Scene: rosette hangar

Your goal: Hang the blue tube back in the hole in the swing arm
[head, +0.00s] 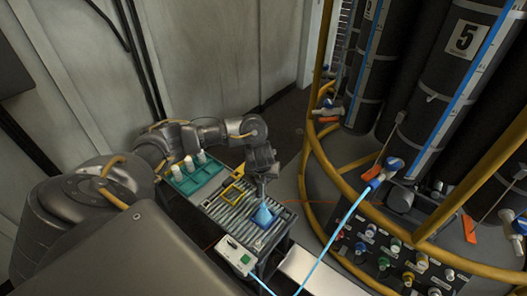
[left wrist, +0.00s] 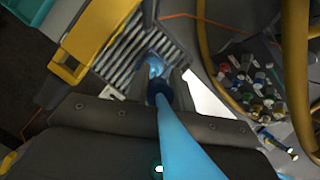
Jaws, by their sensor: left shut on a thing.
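My left gripper (head: 263,184) reaches down over the slatted table in the head view. It is shut on the blue tube, which in the left wrist view runs as a broad light-blue length (left wrist: 185,145) up to a dark blue collar (left wrist: 158,93). A light-blue piece (head: 263,214) shows just below the gripper, over a darker blue base; whether it touches the slats I cannot tell. The fingertips are not clear in either view. I cannot make out the swing arm or its hole for sure. My right gripper is not in view.
On the right, yellow rails (head: 318,165) surround dark cylinders, a blue valve (head: 394,164) with a light-blue hose, and colored knobs.

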